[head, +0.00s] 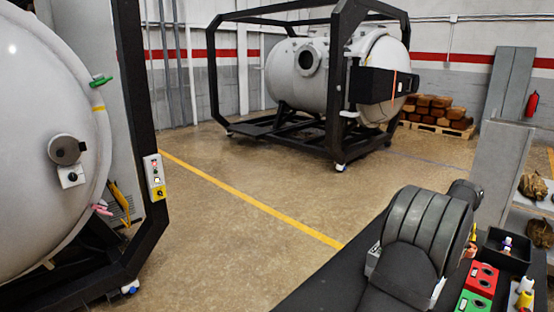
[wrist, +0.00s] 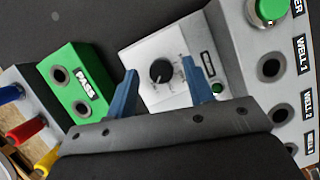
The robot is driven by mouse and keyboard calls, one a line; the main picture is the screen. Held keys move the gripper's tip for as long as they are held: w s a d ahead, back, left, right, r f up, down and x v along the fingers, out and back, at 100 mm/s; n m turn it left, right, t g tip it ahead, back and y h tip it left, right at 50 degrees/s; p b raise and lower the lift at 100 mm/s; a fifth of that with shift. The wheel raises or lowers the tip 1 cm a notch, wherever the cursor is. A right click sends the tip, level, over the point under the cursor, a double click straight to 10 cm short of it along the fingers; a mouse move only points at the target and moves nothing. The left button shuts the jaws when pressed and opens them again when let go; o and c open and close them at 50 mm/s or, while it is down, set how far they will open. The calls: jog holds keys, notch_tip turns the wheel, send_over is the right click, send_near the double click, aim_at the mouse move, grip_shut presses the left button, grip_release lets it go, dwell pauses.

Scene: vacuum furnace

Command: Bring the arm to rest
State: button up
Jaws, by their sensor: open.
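My gripper (wrist: 160,66) shows in the wrist view as two blue fingers, apart, with nothing between them. Behind the fingers is a white box with a black dial knob (wrist: 161,71) and a small green button. I cannot tell whether the fingers touch it. In the head view, dark grey, ribbed arm parts that look like mine (head: 428,228) rise over the dark deck at the lower right. The fingers cannot be made out there.
A green PASS block (wrist: 75,83) and coloured handles (wrist: 24,130) lie left of the fingers; a panel marked WELL (wrist: 262,105) stands right. The head view shows red (head: 482,278) and green blocks (head: 473,302), a black tray (head: 507,258), furnaces (head: 45,130) (head: 292,75) and open floor.

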jog(key=shift+s+a+f, duration=0.1)
jog(key=shift+a+f, duration=0.05)
jog(key=shift+f, duration=0.2)
jog(key=shift+r, duration=0.1)
